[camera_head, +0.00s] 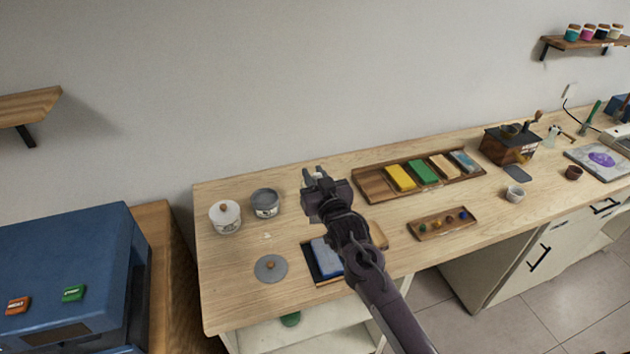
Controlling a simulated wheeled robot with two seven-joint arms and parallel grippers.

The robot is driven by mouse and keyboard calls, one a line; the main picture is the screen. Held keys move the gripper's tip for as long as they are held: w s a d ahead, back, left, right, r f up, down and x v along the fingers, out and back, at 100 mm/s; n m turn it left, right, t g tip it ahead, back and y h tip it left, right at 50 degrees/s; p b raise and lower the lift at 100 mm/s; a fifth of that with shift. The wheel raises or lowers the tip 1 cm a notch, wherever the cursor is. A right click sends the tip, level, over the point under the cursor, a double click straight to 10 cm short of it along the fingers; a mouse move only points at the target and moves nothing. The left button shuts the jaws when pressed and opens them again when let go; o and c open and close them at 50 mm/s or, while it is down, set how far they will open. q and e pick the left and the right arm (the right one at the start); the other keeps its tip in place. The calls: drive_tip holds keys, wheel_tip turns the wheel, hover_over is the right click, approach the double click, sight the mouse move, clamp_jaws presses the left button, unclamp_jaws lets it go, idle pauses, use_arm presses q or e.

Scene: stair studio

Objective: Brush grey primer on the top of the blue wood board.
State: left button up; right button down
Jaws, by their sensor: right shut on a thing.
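The blue wood board (326,258) lies on a dark tray (309,264) near the table's front edge, partly hidden by my right arm. No grey shows on the visible part of its top. An open can of grey primer (265,202) stands behind it to the left. A grey lid (271,268) with a wooden knob lies flat left of the board. My right gripper (313,174) is beyond the board, right of the grey can. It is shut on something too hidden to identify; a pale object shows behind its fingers. No brush is clearly visible. My left gripper is out of view.
A lidded white can (225,217) stands left of the grey one. A wooden tray (375,185) with coloured blocks and a small tray (443,224) of knobs lie to the right. A blue machine (65,260) stands at far left. The table's front left corner is clear.

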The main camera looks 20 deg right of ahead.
drive_tip(key=shift+r+p, duration=0.35)
drive_tip(key=shift+r, duration=0.45)
drive_tip(key=shift+s+r, duration=0.15)
drive_tip(key=shift+r, duration=0.05)
drive_tip(key=shift+w+f, duration=0.1)
drive_tip(key=shift+w, duration=0.1)
drive_tip(key=shift+s, duration=0.1)
